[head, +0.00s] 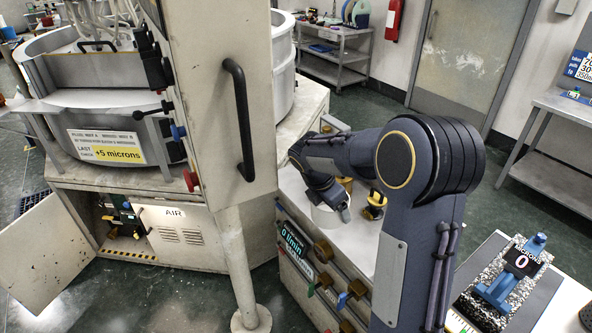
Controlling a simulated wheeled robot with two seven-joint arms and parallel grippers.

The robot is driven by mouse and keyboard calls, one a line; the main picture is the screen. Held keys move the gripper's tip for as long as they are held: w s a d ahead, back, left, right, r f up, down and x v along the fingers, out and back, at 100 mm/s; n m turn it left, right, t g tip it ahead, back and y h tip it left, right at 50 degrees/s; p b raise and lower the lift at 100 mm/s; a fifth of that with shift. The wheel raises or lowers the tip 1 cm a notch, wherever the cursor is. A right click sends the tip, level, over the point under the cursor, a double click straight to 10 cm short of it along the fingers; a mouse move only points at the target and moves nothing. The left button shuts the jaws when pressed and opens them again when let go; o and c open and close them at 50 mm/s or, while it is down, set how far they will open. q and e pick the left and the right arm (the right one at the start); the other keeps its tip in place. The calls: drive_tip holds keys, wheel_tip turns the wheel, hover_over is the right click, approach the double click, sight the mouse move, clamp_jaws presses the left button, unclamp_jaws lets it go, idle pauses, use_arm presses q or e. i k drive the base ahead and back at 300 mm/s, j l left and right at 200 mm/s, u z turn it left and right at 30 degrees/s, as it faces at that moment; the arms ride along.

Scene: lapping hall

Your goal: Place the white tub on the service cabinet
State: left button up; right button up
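The white tub (325,219) is in the head view, upright on or just above the pale top of the service cabinet (352,252); I cannot tell whether its base touches. My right gripper (342,206) reaches down at the tub's rim, with a grey fingertip at the tub's right side. The arm's wrist hides part of the tub's far side. Whether the fingers are closed on the rim is too small to tell. My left gripper is out of view.
A yellow and black object (374,206) stands right of the tub on the cabinet top. Knobs and a display (292,242) are on the cabinet front. A tall panel with a black handle (240,120) stands to the left. A bench with a blue gauge (503,286) is at lower right.

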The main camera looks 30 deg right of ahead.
sight(298, 176)
drive_tip(key=i+l, duration=0.2)
drive_tip(key=i, duration=0.2)
drive_tip(key=i+l, duration=0.2)
drive_tip(key=i, duration=0.2)
drive_tip(key=i+l, duration=0.2)
drive_tip(key=i, duration=0.25)
